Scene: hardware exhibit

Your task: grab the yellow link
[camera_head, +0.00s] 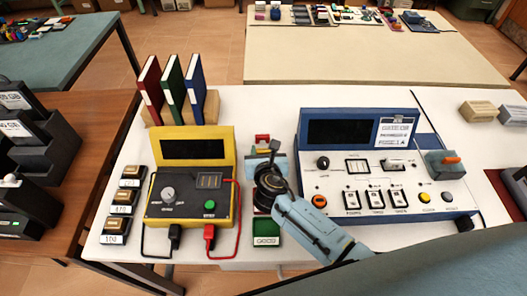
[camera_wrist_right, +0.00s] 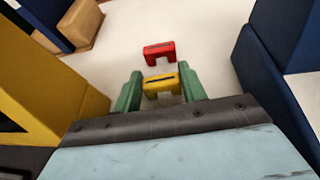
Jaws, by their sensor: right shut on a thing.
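The yellow link (camera_wrist_right: 160,84) is a small, bridge-shaped block. In the right wrist view it sits between the two green fingers of my right gripper (camera_wrist_right: 159,90), which are shut on it. In the head view my right gripper (camera_head: 264,151) reaches over the white table between the yellow meter and the blue console. There the wrist and fingers hide most of the link. My left gripper is not in view.
A red link (camera_wrist_right: 160,54) lies just beyond the yellow one. The yellow meter (camera_head: 190,193) stands close on the left and the blue console (camera_head: 375,170) on the right. Upright binders (camera_head: 172,88) are behind left. A green tray (camera_head: 267,231) lies in front.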

